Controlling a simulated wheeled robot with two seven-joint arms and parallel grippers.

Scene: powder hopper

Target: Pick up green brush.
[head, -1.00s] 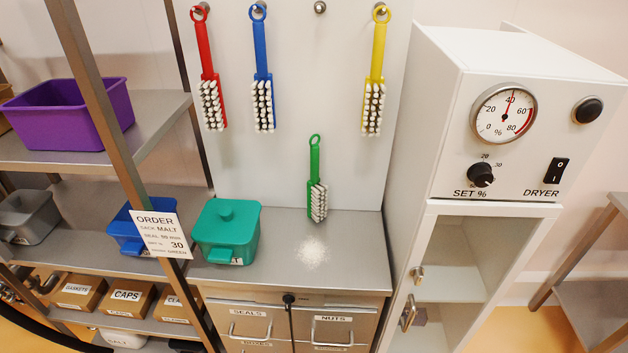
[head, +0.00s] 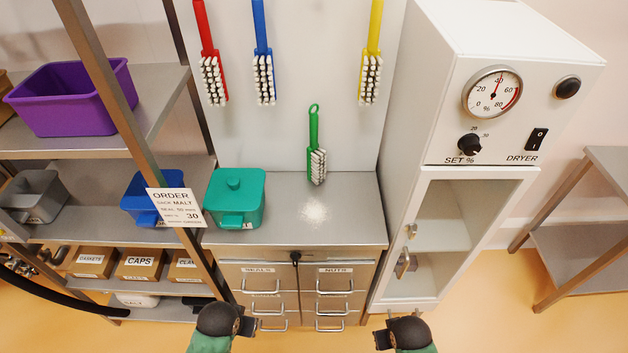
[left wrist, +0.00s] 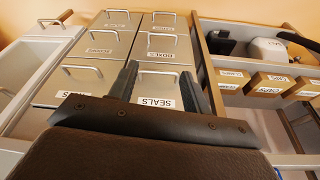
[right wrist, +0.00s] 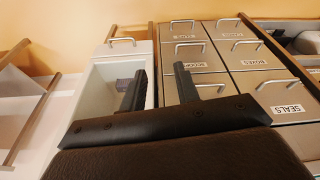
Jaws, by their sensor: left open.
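The green brush (head: 314,135) stands upright at the back of the steel counter (head: 355,215), handle up and white bristles down, close to the white back panel. Its lower end appears to be on the counter. My left gripper (head: 246,326) is low in the head view, in front of the drawers, well below and apart from the brush. It is open and empty in the left wrist view (left wrist: 160,85). My right gripper (head: 382,339) is low to the right, also apart from the brush. Its fingers stand apart and empty in the right wrist view (right wrist: 158,88).
Red (head: 210,60), blue (head: 262,60) and yellow (head: 372,60) brushes hang on the panel. A shelf post and order card (head: 175,207) are left; the white dryer cabinet (head: 470,80) is right.

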